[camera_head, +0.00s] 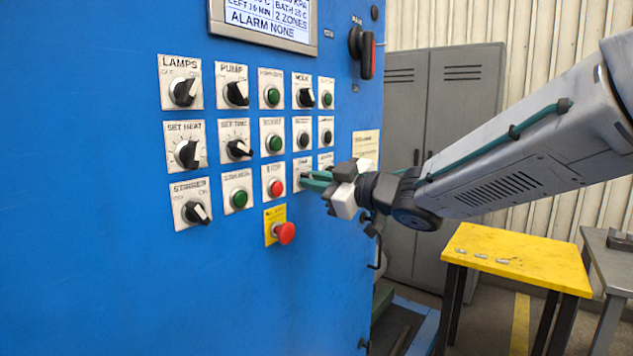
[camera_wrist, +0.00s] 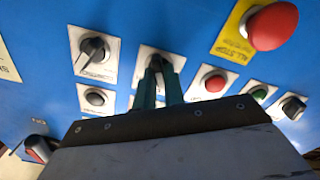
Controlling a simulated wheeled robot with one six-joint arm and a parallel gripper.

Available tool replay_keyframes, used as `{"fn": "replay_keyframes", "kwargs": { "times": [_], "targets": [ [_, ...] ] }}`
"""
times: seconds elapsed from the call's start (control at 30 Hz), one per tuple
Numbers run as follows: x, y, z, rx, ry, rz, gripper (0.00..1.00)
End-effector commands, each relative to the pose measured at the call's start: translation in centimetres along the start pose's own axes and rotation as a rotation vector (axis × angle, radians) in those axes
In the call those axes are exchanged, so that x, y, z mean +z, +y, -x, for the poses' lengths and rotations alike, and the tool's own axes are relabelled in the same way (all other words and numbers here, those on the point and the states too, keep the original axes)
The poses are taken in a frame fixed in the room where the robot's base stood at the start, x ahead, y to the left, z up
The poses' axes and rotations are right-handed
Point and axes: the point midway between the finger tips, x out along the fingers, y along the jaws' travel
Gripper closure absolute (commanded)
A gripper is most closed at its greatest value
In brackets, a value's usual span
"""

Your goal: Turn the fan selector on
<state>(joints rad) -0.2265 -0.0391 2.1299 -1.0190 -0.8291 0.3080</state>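The blue control panel (camera_head: 110,130) carries several rows of selectors and buttons. The plate at my fingertips reads like FAN (camera_head: 304,163) in the head view, with small, partly covered lettering. It is right of the red button in the lower row. My gripper (camera_head: 308,178) reaches it from the right with its green fingers. In the wrist view my gripper (camera_wrist: 158,68) has its two fingers close together at a dark knob (camera_wrist: 156,60) on a pale plate (camera_wrist: 142,54). The fingers hide most of the knob and its label, so its setting and any grip on it are unclear.
A red button (camera_head: 277,187) is just left of my fingertips. The red all-stop mushroom button (camera_head: 286,233) sticks out below it. A red-handled rotary switch (camera_head: 366,52) is above. A yellow table (camera_head: 520,255) and grey lockers (camera_head: 455,105) stand behind my arm.

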Motion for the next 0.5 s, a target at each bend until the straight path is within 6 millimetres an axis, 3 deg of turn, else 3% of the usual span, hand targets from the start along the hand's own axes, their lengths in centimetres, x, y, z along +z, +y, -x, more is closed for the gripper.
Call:
{"fn": "replay_keyframes", "kwargs": {
  "times": [0.5],
  "targets": [
    [0.01, 0.02, 0.02, -0.001, 0.0, -0.089, 1.0]
  ]
}}
